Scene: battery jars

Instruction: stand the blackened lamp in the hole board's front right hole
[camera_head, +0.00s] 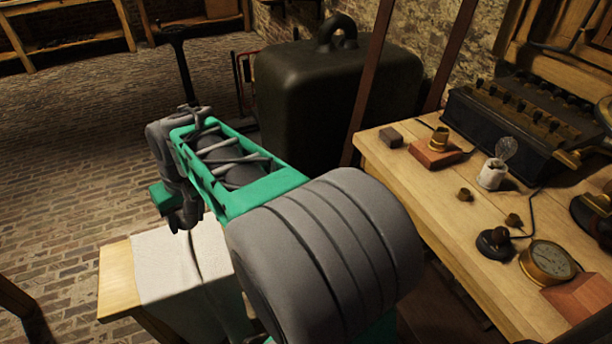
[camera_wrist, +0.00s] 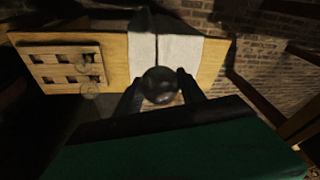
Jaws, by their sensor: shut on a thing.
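In the wrist view, my gripper (camera_wrist: 159,92) is shut on the blackened lamp (camera_wrist: 160,80), a dark round bulb between the two dark fingers. It is seen end-on, above a wooden table (camera_wrist: 112,62) with a white cloth. The pale wooden hole board (camera_wrist: 52,69), with two rows of square holes, lies on this table to the left of the lamp, apart from it. Faint clear glass shapes (camera_wrist: 90,86) show at the board's right end; whether they stand in holes I cannot tell. In the head view the lamp and board are hidden by my arm.
The head view shows the cloth (camera_head: 165,265) on the small table. A workbench (camera_head: 440,215) at right carries a clear lamp in a white holder (camera_head: 493,173), a gauge (camera_head: 548,262) and several small parts. A large dark weight (camera_head: 335,95) stands behind my arm.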

